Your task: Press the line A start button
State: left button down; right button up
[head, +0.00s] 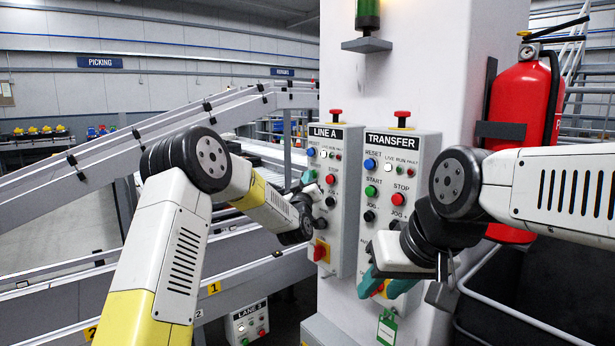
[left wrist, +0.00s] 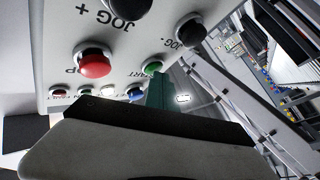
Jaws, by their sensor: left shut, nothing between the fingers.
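The LINE A panel (head: 344,240) is a grey box on the left of the white column. My left gripper (head: 309,177) is shut and empty, its teal fingertips at the panel's left button column, beside the red stop button (head: 331,179). They hide the line A start button in the head view. In the left wrist view the green start button (left wrist: 153,67) shows right at the tip of the shut fingers (left wrist: 158,84); I cannot tell whether it is pressed in. My right gripper (head: 386,285) is open and empty, low in front of the TRANSFER panel (head: 427,150).
Red mushroom knobs top both panels, including one over LINE A (head: 335,115). A red fire extinguisher (head: 520,105) hangs on the column's right. A sloping conveyor (head: 150,130) lies left. A small LANE 3 box (head: 247,322) stands below. A green tag (head: 387,328) hangs below the TRANSFER panel.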

pick_arm(q)
jog(key=shift+a, duration=0.1)
dwell(0.3)
jog(key=shift+s+a, duration=0.7)
jog(key=shift+a, duration=0.15)
jog(key=shift+a, duration=0.1)
